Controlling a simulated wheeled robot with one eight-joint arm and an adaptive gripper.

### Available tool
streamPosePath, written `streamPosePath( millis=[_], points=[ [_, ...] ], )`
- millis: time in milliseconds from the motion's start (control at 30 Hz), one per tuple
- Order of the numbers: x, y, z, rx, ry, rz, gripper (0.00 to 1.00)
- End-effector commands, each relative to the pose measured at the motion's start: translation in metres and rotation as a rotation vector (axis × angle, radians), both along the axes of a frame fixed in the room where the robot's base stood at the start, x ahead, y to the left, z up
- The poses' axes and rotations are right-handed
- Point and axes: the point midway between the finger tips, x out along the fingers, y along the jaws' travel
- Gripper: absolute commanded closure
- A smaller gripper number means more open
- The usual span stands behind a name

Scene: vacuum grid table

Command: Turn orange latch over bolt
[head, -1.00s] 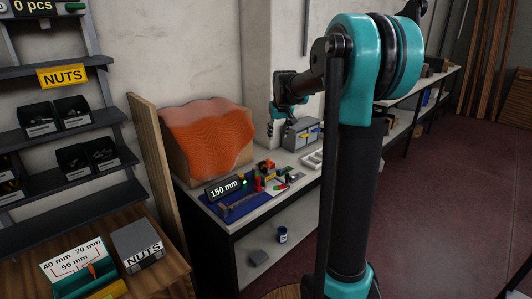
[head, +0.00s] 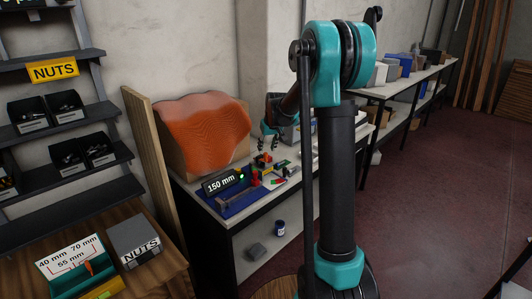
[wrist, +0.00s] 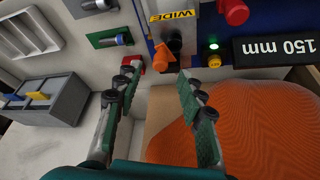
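The orange latch (wrist: 164,56) shows in the wrist view as a small orange piece beside a black round part (wrist: 174,40), below a yellow "WIDE" label (wrist: 172,16). Whether a bolt sits under it cannot be told. A silver bolt (wrist: 116,41) lies on a green plate to the left. My gripper (wrist: 157,74) is open and empty, fingers spread, with the latch just beyond and between the fingertips.
A large orange wavy sheet (wrist: 250,130) on a block stands close beside the fingers. A red knob (wrist: 234,11), a lit green lamp (wrist: 213,46) and a "150 mm" display (wrist: 274,48) are to the right. A grey bin (wrist: 48,101) stands left.

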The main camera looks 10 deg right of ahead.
Motion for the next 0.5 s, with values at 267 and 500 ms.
streamPosePath(
  millis=[267, 500],
  points=[
    [0.012, 0.003, -0.029, 0.000, 0.000, 0.001, 0.61],
    [0.013, 0.003, -0.032, 0.000, 0.000, 0.001, 0.61]
  ],
)
